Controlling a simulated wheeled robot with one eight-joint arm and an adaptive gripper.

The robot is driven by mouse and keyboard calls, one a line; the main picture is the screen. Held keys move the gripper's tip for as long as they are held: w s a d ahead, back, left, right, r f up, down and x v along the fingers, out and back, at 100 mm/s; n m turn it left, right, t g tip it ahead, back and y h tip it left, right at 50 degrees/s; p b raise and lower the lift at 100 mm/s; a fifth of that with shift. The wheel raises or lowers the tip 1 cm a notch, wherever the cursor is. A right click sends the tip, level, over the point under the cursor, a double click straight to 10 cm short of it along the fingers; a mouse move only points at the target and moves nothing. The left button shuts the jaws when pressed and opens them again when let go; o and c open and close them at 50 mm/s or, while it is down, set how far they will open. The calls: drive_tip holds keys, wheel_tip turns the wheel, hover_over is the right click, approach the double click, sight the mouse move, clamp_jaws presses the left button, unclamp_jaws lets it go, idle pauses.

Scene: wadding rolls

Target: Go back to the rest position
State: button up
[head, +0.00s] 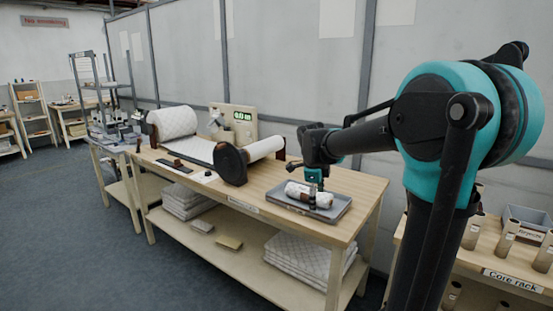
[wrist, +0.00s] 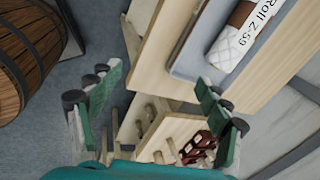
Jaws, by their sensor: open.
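My gripper (head: 314,190) hangs over the grey tray (head: 340,208) at the right end of the workbench (head: 255,195) in the head view. In the wrist view my gripper (wrist: 158,85) has its two teal fingers spread wide with nothing between them. A white quilted wadding roll (head: 325,199) with a brown band lies on the tray, close to the fingers in the head view. The wrist view shows the roll (wrist: 228,54) labelled "Roll Z-59" on the tray (wrist: 186,62), off to the upper right of the fingers and apart from them.
A measuring machine with a green display (head: 240,117) and a large quilted roll (head: 175,122) stand on the bench. Folded wadding (head: 300,255) lies on its lower shelf. A core rack (head: 510,275) stands at the right. A barrel (wrist: 25,50) shows in the wrist view. Left floor is clear.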

drive_tip(key=s+d+f+n+y, duration=0.1)
drive_tip(key=s+d+f+n, duration=0.1)
drive_tip(key=s+f+n, duration=0.6)
drive_tip(key=s+d+f+n+t, duration=0.1)
drive_tip(key=s+d+f+n, duration=0.2)
drive_tip(key=s+f+n, duration=0.6)
drive_tip(key=s+n, duration=0.5)
drive_tip(key=s, duration=0.2)
drive_tip(key=shift+s+y, duration=0.4)
